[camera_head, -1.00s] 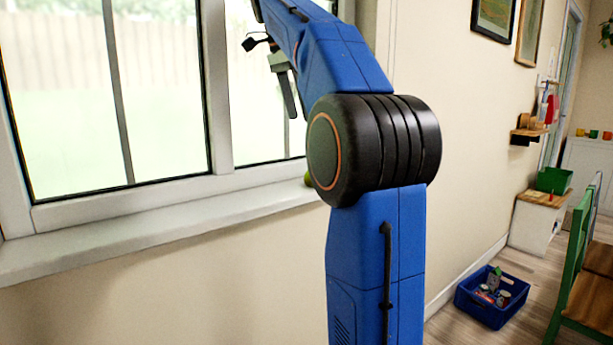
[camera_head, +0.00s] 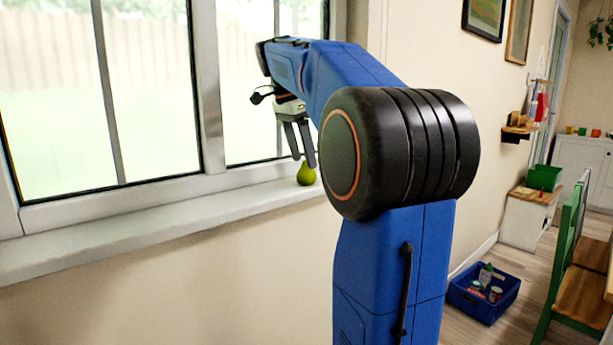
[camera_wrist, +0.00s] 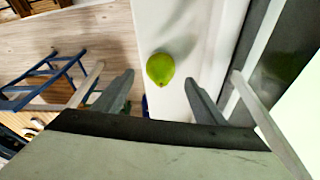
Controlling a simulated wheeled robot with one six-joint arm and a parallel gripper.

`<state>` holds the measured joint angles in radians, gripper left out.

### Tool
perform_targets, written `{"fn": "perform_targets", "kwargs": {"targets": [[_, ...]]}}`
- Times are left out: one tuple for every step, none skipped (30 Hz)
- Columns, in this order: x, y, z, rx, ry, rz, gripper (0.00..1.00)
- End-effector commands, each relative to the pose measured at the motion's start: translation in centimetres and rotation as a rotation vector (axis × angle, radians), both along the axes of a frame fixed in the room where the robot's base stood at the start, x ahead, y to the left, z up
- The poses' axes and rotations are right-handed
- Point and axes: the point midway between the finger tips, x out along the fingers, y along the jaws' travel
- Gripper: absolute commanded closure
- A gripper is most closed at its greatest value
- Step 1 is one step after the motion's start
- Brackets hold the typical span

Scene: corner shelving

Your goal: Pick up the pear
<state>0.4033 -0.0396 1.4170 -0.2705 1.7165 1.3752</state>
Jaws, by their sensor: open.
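The green pear (camera_head: 306,175) stands on the white window sill (camera_head: 150,222), close to the window frame. My gripper (camera_head: 304,163) is above the pear with its fingers pointing down, and the fingertips are close to the pear's top. In the wrist view the pear (camera_wrist: 160,69) lies ahead of the gap between the two spread fingers of my gripper (camera_wrist: 157,78). The gripper is open and empty. I cannot tell whether a fingertip touches the pear.
The window pane and frame (camera_head: 212,95) rise right behind the sill. The sill (camera_wrist: 185,20) is otherwise bare in view. A blue crate with several items (camera_head: 484,297), a white cabinet with a green box (camera_head: 543,178) and a green chair (camera_head: 565,250) stand at the right.

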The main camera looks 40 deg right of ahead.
Motion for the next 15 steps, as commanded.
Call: {"fn": "perform_targets", "kwargs": {"targets": [[-0.1,0.0,-0.6,0.001,0.003,-0.001,0.35],[-0.1,-0.1,-1.1,0.002,0.003,-0.001,0.35],[-0.1,-0.2,-1.6,0.0,0.002,-0.001,0.35],[-0.1,-0.2,-2.1,0.002,0.003,-0.001,0.35],[-0.1,-0.3,-2.5,0.002,0.002,-0.002,0.35],[-0.1,-0.5,-3.0,0.0,0.002,-0.001,0.35],[-0.2,-0.6,-3.3,0.0,0.002,-0.001,0.35],[-0.2,-0.6,-3.6,0.001,0.003,-0.002,0.35],[-0.2,-0.7,-3.9,0.0,0.002,-0.001,0.35],[-0.2,-0.8,-4.1,0.0,0.001,-0.001,0.35],[-0.2,-0.8,-4.2,0.0,0.001,0.0,0.35],[-0.2,-0.8,-4.3,0.0,0.001,0.0,0.35],[-0.2,-0.8,-4.4,0.0,0.001,0.0,0.35],[-0.2,-0.9,-4.4,0.0,0.001,0.0,0.35],[-0.2,-0.9,-4.4,0.0,0.001,0.0,0.35]]}}
